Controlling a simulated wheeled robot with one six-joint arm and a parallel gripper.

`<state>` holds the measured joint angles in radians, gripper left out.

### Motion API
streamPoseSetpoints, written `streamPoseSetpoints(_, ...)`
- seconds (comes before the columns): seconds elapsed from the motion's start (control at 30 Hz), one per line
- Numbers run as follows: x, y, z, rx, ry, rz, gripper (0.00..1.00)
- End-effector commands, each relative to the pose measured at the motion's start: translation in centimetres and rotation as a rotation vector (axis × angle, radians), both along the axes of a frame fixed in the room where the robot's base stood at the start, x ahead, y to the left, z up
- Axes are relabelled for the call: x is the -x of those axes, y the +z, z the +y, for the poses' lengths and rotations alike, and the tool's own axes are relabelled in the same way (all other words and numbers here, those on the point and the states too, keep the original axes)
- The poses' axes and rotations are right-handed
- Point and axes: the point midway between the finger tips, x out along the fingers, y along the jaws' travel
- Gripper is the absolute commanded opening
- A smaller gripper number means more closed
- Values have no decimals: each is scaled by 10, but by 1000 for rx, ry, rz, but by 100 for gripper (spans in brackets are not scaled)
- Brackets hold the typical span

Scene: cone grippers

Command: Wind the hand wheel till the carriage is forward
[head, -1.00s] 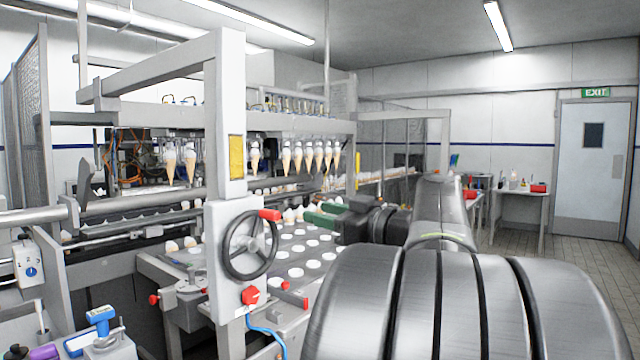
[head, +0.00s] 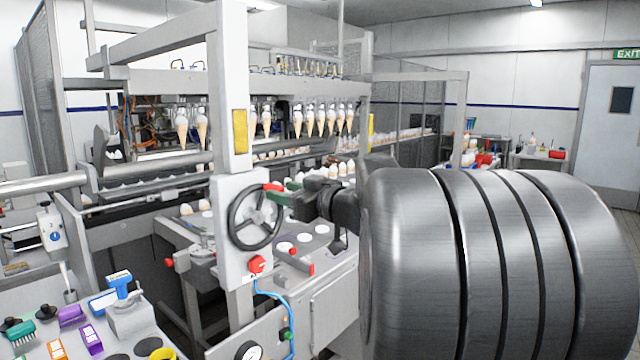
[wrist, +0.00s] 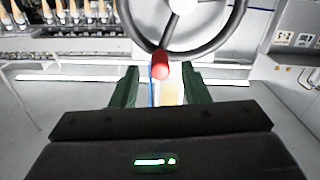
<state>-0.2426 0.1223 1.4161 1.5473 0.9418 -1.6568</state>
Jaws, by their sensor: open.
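The hand wheel (head: 236,232) is a dark ring with grey spokes on the white post of the machine. Its red knob (head: 274,187) is at the upper right of the rim. My gripper (head: 284,194) is at the right of the wheel, close to the knob. In the wrist view, the red knob (wrist: 160,66) lies between and just beyond the two green fingers of my gripper (wrist: 155,82), which are apart. The wheel's rim (wrist: 208,46) is ahead of them. Cones (head: 310,120) hang in a row on the machine; I cannot make out which part is the carriage.
A red button (head: 257,263) and a blue hose (head: 283,303) are below the wheel. A bench (head: 150,337) with coloured tools stands at the lower left. A plate with white round holes (head: 322,229) lies behind the wheel. A door (head: 607,120) is at the far right.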

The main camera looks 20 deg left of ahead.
Motion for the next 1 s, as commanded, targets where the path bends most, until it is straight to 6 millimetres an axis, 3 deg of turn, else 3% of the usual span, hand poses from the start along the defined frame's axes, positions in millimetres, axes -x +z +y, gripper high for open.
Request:
streamPoseSetpoints(0.2, -10, 1, 25, 0, 2, 1, 42)
streamPoseSetpoints(0.57, -12, 0, 29, 0, -1, 0, 42)
streamPoseSetpoints(0.8, -12, 0, 29, 0, -1, 0, 0)
streamPoseSetpoints(1.0, -12, -1, 29, 1, 0, -3, 0)
